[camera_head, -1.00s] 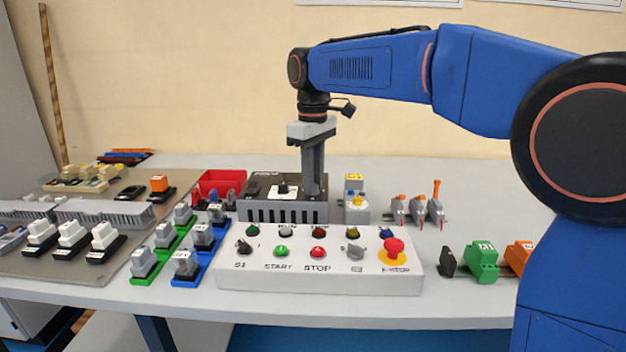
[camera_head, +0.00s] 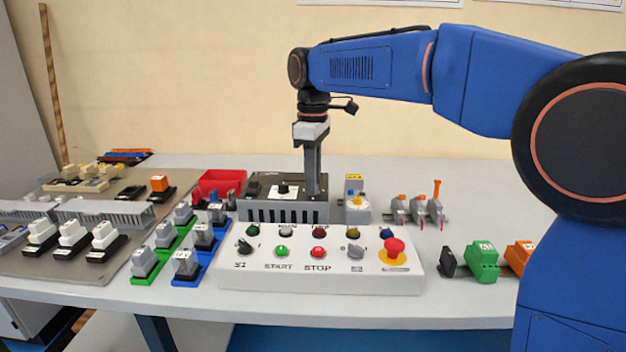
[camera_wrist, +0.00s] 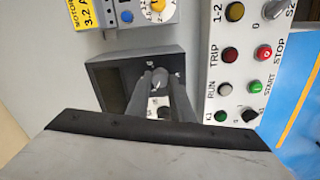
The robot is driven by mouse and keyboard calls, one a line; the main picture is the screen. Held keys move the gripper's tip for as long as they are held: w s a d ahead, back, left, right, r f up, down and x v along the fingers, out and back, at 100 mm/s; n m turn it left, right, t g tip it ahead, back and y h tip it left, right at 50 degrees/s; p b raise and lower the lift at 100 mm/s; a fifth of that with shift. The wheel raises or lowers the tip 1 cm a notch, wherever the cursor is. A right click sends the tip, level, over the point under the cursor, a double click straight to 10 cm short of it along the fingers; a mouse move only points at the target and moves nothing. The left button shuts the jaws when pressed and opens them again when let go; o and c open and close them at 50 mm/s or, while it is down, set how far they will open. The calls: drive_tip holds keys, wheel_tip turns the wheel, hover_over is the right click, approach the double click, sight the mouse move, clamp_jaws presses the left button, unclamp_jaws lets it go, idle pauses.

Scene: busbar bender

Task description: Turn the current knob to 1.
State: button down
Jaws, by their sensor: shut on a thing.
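My gripper (camera_head: 313,190) points straight down at the right part of a dark grey box (camera_head: 270,212) in the head view. In the wrist view my gripper (camera_wrist: 158,82) is shut on a small round knob (camera_wrist: 159,76) on the face of that box (camera_wrist: 109,71). The fingers hide most of this knob, and its pointer and scale cannot be read. In the head view the gripper hides it. Another black knob (camera_head: 283,188) on a white plate sits left of the gripper in the head view.
A white control panel (camera_head: 400,276) with buttons, lamps and a red emergency stop (camera_head: 394,249) stands in front. A motor unit with a yellow label (camera_head: 355,200) stands close on the right. A red bin (camera_head: 222,180) lies behind left. The table's back right is clear.

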drive_tip(key=c, duration=1.6)
unclamp_jaws()
drive_tip(key=shift+o, duration=0.2)
drive_tip(key=shift+r, duration=0.1)
wheel_tip(320, 180, up, 17)
drive_tip(key=shift+r, duration=0.15)
